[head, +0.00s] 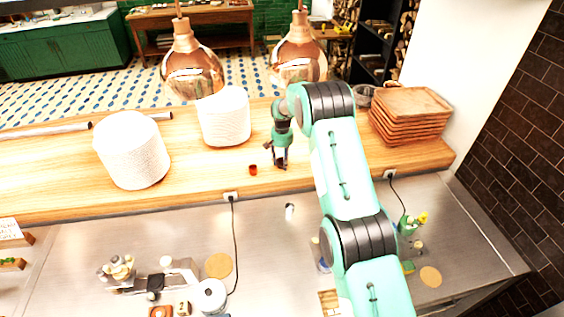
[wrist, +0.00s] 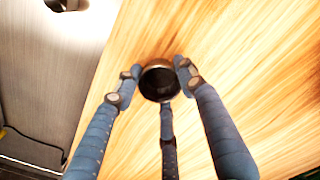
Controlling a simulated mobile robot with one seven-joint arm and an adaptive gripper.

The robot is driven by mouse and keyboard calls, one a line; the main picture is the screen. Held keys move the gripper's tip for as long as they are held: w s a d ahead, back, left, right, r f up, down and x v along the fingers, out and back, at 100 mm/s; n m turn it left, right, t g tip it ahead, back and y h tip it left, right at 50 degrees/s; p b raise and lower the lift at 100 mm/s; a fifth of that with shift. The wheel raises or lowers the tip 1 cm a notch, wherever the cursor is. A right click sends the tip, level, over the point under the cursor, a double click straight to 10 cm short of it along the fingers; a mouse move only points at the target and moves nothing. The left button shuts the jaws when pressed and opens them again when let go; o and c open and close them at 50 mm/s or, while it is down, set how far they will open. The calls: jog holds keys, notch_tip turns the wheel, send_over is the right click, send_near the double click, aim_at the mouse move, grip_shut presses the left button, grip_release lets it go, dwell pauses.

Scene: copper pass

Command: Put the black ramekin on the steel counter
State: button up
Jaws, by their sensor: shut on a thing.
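The black ramekin (wrist: 159,82) is a small round dark cup in the wrist view. The fingers of my gripper (wrist: 160,88) close around it from several sides. It is over the pale wooden pass; I cannot tell whether it touches the wood. In the head view my gripper (head: 281,163) points down over the wooden pass, and the ramekin is hard to make out among the dark fingers. The steel counter (head: 130,238) lies nearer and lower, in front of the pass. It also shows at the left of the wrist view (wrist: 42,95).
A small red cup (head: 253,169) stands just left of my gripper. White plate stacks (head: 225,118) and copper lamps (head: 299,52) are close by. Wooden trays (head: 410,115) are stacked at right. A small white item (head: 289,210) stands on the steel, with bare steel around it.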

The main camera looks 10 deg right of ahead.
jog(key=shift+f, duration=0.15)
jog(key=o, duration=1.2)
jog(key=shift+r, duration=0.25)
notch_tip(320, 180, up, 13)
jog(key=shift+r+b, duration=0.1)
jog(key=shift+b, duration=0.75)
